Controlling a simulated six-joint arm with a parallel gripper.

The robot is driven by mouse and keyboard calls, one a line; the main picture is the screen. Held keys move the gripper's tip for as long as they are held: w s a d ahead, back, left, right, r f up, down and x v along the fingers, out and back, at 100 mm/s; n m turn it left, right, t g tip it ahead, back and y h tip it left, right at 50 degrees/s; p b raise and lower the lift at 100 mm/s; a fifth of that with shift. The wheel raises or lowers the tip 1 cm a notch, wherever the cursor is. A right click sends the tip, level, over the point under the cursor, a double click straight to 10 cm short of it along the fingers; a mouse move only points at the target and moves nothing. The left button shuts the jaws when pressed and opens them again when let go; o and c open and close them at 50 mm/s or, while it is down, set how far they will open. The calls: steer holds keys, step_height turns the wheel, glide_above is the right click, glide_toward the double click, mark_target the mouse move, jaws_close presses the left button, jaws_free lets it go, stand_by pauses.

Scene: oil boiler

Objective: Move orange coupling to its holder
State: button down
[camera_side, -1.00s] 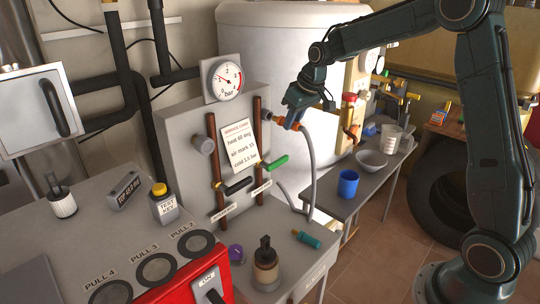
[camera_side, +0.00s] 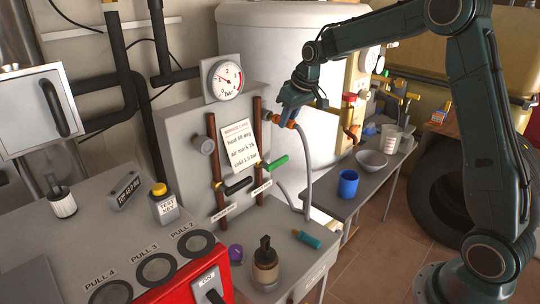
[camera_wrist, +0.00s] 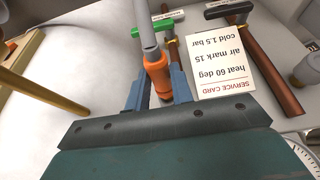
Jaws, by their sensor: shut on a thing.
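The orange coupling (camera_side: 291,124) is at the upper end of a grey hose (camera_side: 307,165), beside the grey panel, in the side view. My gripper (camera_side: 286,117) comes down over it from above. In the wrist view, the coupling (camera_wrist: 157,75) sits between my two blue fingers, with the hose running away toward the top of the picture. My gripper is shut on the coupling. A grey port (camera_side: 267,115) on the panel is just left of the coupling. I cannot tell whether the coupling touches it. I cannot clearly identify the holder.
Copper pipes with black and green (camera_side: 277,162) handles and a service card (camera_side: 237,146) are on the panel close by. A pressure gauge (camera_side: 224,80) stands above. A blue cup (camera_side: 348,183) and bowl (camera_side: 371,163) are on the side table. A white tank stands behind my gripper.

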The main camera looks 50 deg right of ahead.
steer(key=shift+w, duration=1)
steer(key=c, duration=1.1)
jaws_free()
steer(key=shift+c, duration=0.2)
steer(key=shift+r, duration=0.1)
steer(key=v, duration=1.3)
steer(key=shift+r, duration=0.3)
steer(key=shift+s+r, duration=0.1)
steer(key=shift+r, duration=0.1)
steer(key=v, duration=0.9)
steer(key=shift+r, duration=0.25)
steer(key=shift+s, duration=0.1)
